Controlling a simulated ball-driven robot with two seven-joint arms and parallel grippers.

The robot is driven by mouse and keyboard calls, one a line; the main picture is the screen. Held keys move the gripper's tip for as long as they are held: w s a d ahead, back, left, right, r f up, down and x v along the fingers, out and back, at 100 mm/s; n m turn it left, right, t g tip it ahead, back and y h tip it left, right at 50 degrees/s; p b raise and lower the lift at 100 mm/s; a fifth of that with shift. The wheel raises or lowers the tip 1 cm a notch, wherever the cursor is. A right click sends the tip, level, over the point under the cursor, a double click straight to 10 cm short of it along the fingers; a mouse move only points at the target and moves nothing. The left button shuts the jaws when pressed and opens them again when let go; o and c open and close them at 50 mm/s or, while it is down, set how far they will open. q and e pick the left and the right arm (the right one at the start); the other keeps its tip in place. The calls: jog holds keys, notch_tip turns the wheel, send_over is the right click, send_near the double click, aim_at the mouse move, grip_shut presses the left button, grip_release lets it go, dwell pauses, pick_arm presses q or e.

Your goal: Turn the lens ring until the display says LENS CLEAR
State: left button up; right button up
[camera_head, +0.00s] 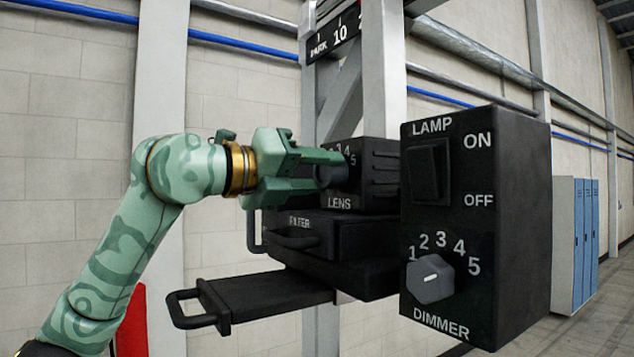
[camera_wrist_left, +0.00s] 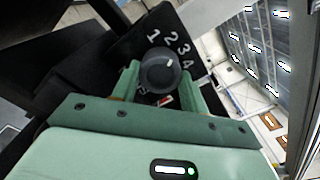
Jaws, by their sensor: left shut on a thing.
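The lens ring (camera_head: 331,176) is a dark round knob on the black box labelled LENS (camera_head: 375,175). My left gripper (camera_head: 333,170), green, is shut on the ring, with one finger on either side. In the left wrist view the lens ring (camera_wrist_left: 160,72) sits between the fingers of the left gripper (camera_wrist_left: 162,82). Its pale mark points to the upper right, roughly towards the 3 of the dial numbers. The fingers hide part of the dial in the head view. I see no readable display. My right gripper is out of view.
A black lamp box (camera_head: 475,225) with a rocker switch (camera_head: 429,172) and dimmer knob (camera_head: 431,279) stands close on the right. Below the lens box are a FILTER drawer (camera_head: 310,232) and a pulled-out slide with a handle (camera_head: 265,295). A grey post (camera_head: 384,75) rises behind.

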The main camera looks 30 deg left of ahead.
pick_arm(q)
jog(key=shift+n, duration=0.4)
jog(key=shift+r, duration=0.1)
jog(key=o, duration=1)
jog(key=shift+a, duration=0.1)
jog(key=b+v, duration=0.5)
jog(key=v, duration=1.1)
jog(key=shift+s+a, duration=0.15)
